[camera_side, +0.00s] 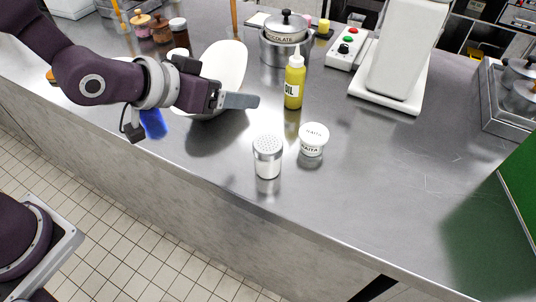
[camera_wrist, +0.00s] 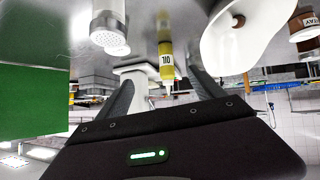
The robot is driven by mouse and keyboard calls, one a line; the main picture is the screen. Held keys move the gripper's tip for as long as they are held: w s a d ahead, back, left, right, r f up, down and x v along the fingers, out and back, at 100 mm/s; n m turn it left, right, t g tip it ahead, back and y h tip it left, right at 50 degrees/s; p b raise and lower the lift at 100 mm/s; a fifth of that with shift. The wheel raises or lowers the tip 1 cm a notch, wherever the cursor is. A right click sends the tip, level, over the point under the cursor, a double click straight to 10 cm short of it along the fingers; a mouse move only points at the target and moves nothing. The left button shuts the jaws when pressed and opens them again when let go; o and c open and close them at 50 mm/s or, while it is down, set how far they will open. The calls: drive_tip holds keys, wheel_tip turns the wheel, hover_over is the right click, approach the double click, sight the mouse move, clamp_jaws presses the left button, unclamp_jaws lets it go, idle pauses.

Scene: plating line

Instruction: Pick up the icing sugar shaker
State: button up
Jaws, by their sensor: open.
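The icing sugar shaker (camera_side: 267,160), a silvery cylinder with a perforated top, stands upright near the counter's front edge. My gripper (camera_side: 242,101) is above the counter, up and to the left of the shaker in the side view, and apart from it. In the wrist view, which is upside down, my gripper (camera_wrist: 160,78) is open, with its two dark fingers spread and nothing between them touching. The shaker (camera_wrist: 110,25) shows there at the upper left, outside the fingers.
A yellow oil bottle (camera_side: 293,88) stands behind, near my fingers. A white oval dish (camera_side: 228,62) is at the left behind my gripper.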

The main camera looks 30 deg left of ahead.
drive_tip(key=m+t+h, duration=0.2)
hover_over(258, 163)
drive_tip(key=w, duration=0.3)
drive_tip(key=f, duration=0.7)
drive_tip(key=shift+w+a, duration=0.15)
drive_tip(key=shift+a, duration=0.2)
drive_tip(key=shift+t+y, duration=0.3)
drive_tip(key=shift+y, duration=0.5)
drive_tip(key=f, duration=0.1)
drive_tip(key=s+f, duration=0.1)
drive_tip(key=f, duration=0.1)
drive_tip(key=s+d+f, duration=0.1)
drive_tip(key=f, duration=0.1)
drive_tip(key=shift+s+d+f, duration=0.1)
drive_tip(key=shift+s+f, duration=0.05)
drive_tip(key=shift+s, duration=0.05)
drive_tip(key=shift+w+f+n, duration=0.25)
drive_tip(key=shift+f+n, duration=0.05)
drive_tip(key=x, duration=0.4)
drive_tip(key=shift+w, duration=0.15)
drive_tip(key=c, duration=1.6)
